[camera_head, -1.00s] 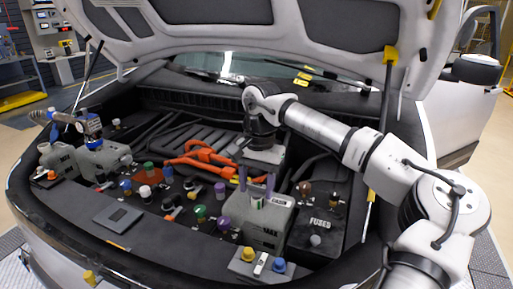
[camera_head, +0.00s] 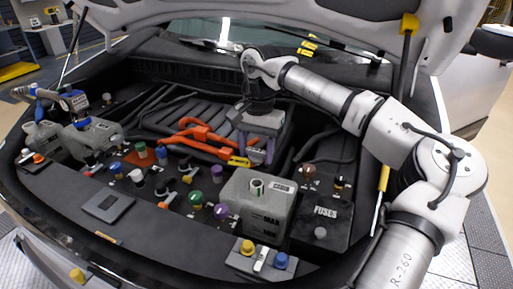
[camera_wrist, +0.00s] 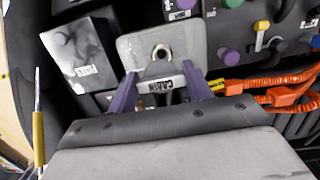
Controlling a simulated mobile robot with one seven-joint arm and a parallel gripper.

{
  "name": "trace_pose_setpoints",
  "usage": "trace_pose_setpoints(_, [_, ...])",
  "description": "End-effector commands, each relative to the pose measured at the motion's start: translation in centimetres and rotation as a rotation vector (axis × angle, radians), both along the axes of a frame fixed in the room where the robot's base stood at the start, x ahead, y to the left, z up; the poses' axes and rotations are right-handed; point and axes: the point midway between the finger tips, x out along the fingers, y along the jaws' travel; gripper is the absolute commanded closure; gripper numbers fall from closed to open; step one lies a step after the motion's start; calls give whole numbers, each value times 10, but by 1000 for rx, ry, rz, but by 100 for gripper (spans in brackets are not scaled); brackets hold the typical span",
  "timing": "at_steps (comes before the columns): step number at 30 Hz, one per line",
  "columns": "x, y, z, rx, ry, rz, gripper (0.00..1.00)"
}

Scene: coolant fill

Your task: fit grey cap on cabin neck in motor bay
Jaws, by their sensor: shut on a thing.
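The grey cabin tank (camera_head: 252,207) stands at the front of the motor bay, with a CABIN plate (camera_head: 282,187) on top. Its neck (camera_head: 257,187) is pale with a green ring and points up; the wrist view shows a dark opening in the neck (camera_wrist: 161,53). My gripper (camera_head: 256,158), with purple fingers, is behind the neck and apart from it. In the wrist view, my gripper (camera_wrist: 160,86) is shut on a grey piece (camera_wrist: 158,70), which I take for the cap; its outline is partly unclear. Lettering reading CABIN shows between the fingers.
The fuse box (camera_head: 322,215) stands right of the tank. Several coloured caps stand left of the tank. Orange cables (camera_head: 195,138) run behind, left of my gripper. The open hood (camera_head: 290,25) hangs above.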

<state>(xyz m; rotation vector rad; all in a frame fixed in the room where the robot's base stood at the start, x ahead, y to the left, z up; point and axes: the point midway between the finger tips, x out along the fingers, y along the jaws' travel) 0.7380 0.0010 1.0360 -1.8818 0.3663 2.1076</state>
Motion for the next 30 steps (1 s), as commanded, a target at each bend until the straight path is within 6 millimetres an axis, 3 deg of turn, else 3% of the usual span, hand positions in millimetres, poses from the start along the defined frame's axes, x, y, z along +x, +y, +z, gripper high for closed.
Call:
trace_pose_setpoints(18, [0, 0, -54, 1, 1, 0, 72])
trace_pose_setpoints(30, [0, 0, -58, 1, 1, 0, 72])
